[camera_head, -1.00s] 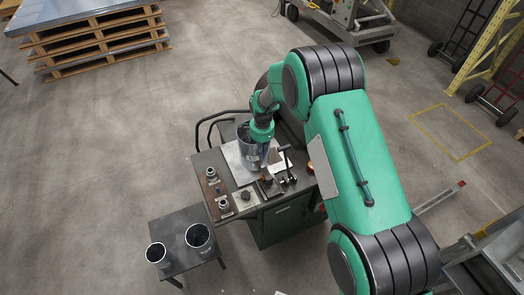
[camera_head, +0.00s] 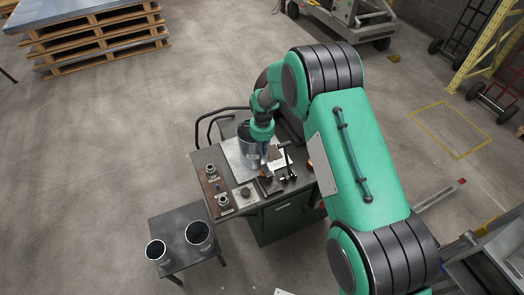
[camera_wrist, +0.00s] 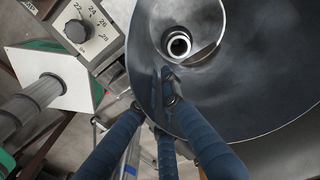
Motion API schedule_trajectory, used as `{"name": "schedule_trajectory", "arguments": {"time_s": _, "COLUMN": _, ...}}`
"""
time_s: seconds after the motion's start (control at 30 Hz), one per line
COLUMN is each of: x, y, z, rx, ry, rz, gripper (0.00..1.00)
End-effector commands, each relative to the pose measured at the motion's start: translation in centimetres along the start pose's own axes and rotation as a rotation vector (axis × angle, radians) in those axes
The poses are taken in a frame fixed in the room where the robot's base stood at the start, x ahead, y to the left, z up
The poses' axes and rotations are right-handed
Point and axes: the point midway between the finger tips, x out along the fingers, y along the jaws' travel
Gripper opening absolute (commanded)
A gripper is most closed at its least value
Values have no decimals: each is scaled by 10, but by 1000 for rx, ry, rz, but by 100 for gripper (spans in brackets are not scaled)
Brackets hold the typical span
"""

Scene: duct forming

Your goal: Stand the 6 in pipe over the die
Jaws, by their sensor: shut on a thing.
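The 6 in pipe (camera_head: 249,157) is a grey metal cylinder, roughly upright at the bench machine's (camera_head: 228,192) pale top plate. My gripper (camera_head: 264,140) is shut on its wall at the side. In the wrist view, my blue-padded gripper fingers (camera_wrist: 167,92) meet at the pipe's rim, and the dark inside of the pipe (camera_wrist: 235,95) fills the right. A round metal fitting with a bright ring (camera_wrist: 178,45) shows within the pipe's opening; it may be the die. The pipe's lower edge is partly hidden, so I cannot tell whether it touches the plate.
Two other open pipes (camera_head: 157,253) (camera_head: 199,235) stand on a small dark table (camera_head: 180,223) at the front left. A dial panel (camera_wrist: 85,28) sits close beside the pipe. Levers (camera_head: 285,165) stand right of the pipe. Open floor lies left of the machine.

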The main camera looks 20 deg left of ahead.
Motion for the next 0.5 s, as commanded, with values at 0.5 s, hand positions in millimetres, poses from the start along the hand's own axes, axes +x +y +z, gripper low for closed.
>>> {"name": "schedule_trajectory", "arguments": {"time_s": 0.5, "x": 6, "y": -1, "z": 0, "rx": 0, "ry": 1, "rz": -2, "gripper": 0}}
